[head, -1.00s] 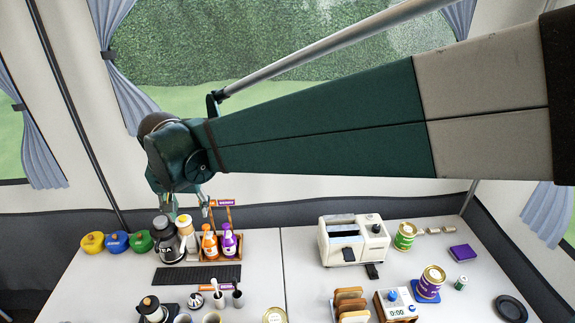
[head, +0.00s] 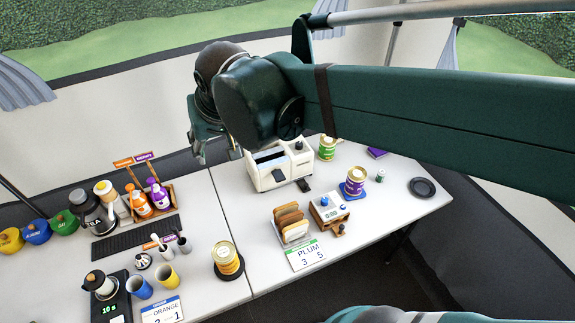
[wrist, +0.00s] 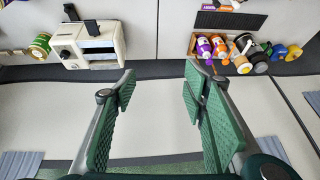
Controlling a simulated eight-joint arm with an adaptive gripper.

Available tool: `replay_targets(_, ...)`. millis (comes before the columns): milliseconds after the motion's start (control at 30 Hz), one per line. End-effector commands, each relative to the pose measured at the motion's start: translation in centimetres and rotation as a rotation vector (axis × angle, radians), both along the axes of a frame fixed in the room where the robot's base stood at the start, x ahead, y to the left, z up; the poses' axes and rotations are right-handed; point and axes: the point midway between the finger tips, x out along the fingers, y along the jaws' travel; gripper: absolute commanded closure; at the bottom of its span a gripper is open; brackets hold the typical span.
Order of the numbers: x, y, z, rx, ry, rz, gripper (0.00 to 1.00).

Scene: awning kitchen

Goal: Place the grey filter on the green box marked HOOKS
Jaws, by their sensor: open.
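My gripper (head: 216,155) is open and empty, high above the back of the tables, just left of the toaster in the head view. In the wrist view my gripper (wrist: 160,88) has its two green fingers wide apart, with only pale wall between them. I cannot make out a grey filter for certain in any view. A small silver piece with a dark top (head: 143,260) stands on the left table, but I cannot tell what it is. No green box marked HOOKS is recognisable in these frames.
A toaster (head: 278,165), a green-labelled can (head: 327,148), a toast rack (head: 291,225) and a purple-labelled can (head: 354,180) stand on the right table.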

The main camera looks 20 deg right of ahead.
Motion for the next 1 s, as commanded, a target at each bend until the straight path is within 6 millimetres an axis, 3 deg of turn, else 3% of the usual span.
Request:
replay_targets(200, -3.1, -5.1, -0.8, -0.015, -0.038, -0.01, 0.57)
replay_targets(600, -8.7, -12.2, -3.2, -0.057, -0.107, -0.025, 0.57)
replay_targets(800, -10.6, -14.2, -4.2, -0.077, -0.131, -0.03, 0.57)
replay_targets(1000, -11.2, -14.8, -4.6, -0.084, -0.139, -0.03, 0.57)
